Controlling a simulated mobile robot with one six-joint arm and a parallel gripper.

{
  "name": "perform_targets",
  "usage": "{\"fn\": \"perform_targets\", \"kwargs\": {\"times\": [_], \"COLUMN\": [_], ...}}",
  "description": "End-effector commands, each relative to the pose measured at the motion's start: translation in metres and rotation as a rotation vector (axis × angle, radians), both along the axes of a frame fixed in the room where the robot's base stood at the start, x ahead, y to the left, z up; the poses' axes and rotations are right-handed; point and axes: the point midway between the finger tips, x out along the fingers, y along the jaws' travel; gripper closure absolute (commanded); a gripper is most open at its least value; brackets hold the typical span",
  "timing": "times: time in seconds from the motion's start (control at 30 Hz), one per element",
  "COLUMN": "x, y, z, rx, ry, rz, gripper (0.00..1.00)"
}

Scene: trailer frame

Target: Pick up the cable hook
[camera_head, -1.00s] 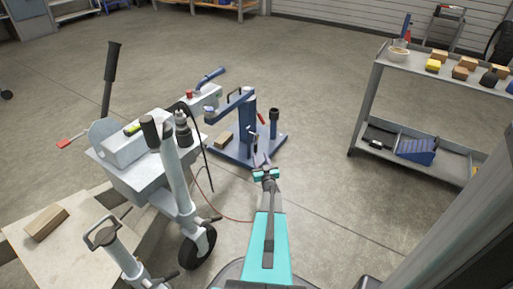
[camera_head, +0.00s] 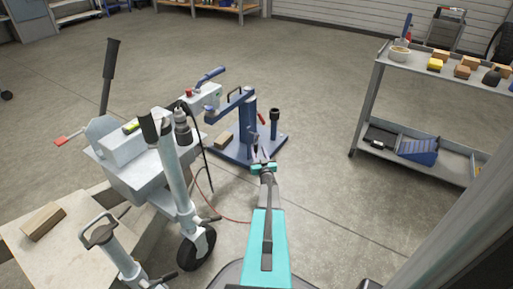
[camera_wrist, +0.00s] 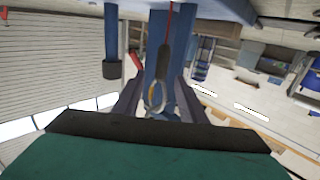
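The cable hook (camera_wrist: 155,96) shows in the wrist view as a metal hook loop below a dark sleeve on a thin red cord. It is between the two fingers of my gripper (camera_wrist: 157,92). The fingers are spread to its left and right, with a gap on both sides. The blue post behind the hook belongs to the blue stand (camera_head: 247,122). In the head view my gripper (camera_head: 260,150) is at the stand's front, and the hook is too small to make out there.
A grey trailer jack assembly (camera_head: 140,165) with a wheel (camera_head: 197,248) stands left of my arm. A red cable (camera_head: 232,218) runs across the floor beside it. A shelf cart (camera_head: 375,95) with blocks and bins stands at right. The floor between arm and cart is clear.

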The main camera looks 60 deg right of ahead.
Motion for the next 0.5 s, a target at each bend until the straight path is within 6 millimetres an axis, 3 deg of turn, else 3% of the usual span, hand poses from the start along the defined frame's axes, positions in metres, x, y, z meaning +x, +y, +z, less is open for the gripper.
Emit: {"fn": "perform_targets", "kwargs": {"times": [0.3,0.5], "x": [0.023,0.024], "y": [-0.022,-0.025], "z": [-0.001,0.001], "rx": [0.0,0.001], "ry": [0.0,0.0], "rz": [0.0,-0.002], "gripper": [0.62,0.62]}}
